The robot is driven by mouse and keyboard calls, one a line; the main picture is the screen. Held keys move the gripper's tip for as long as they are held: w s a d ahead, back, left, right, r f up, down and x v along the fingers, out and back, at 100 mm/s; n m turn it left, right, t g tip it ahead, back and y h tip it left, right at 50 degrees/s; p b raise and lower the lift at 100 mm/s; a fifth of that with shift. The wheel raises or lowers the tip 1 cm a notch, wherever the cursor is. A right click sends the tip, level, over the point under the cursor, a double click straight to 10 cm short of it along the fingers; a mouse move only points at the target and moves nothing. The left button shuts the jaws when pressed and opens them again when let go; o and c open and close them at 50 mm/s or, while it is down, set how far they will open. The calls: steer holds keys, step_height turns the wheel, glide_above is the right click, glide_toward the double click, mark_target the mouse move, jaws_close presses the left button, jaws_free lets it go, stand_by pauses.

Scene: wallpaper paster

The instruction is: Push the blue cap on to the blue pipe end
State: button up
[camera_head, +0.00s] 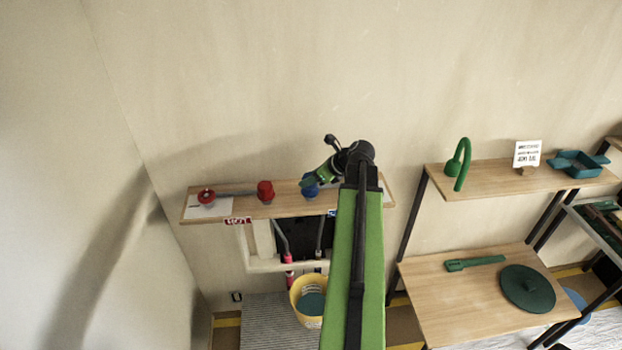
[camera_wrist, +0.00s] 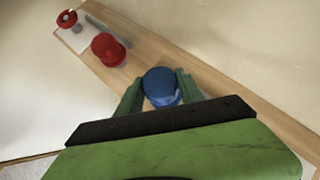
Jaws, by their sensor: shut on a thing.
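The blue cap (camera_wrist: 160,84) is between the two green fingers of my gripper (camera_wrist: 160,90) in the wrist view, and the fingers are shut on it. In the head view the blue cap (camera_head: 310,187) shows at the tip of my gripper (camera_head: 308,182), over the wooden wall shelf (camera_head: 235,210). I cannot tell whether the cap touches the shelf. Below the shelf, two pipes hang in a dark opening: one with a pink-red end (camera_head: 287,258) and one greyish pipe (camera_head: 319,238). A blue pipe end is not clearly visible; my arm hides part of that area.
A red cap (camera_head: 265,191) and a red valve-like part (camera_head: 206,196) stand on the shelf to the left. A yellow bucket (camera_head: 307,298) stands below the pipes. On the right are a shelf with a green faucet (camera_head: 459,163) and a table with a green disc (camera_head: 527,289).

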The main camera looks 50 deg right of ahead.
steer(key=shift+f+b, duration=0.95)
steer(key=shift+f, duration=0.05)
steer(key=o, duration=1.4)
steer(key=p+v, duration=1.2)
steer(key=v, duration=0.5)
steer(key=shift+s, duration=0.2)
steer(key=shift+r, duration=0.15)
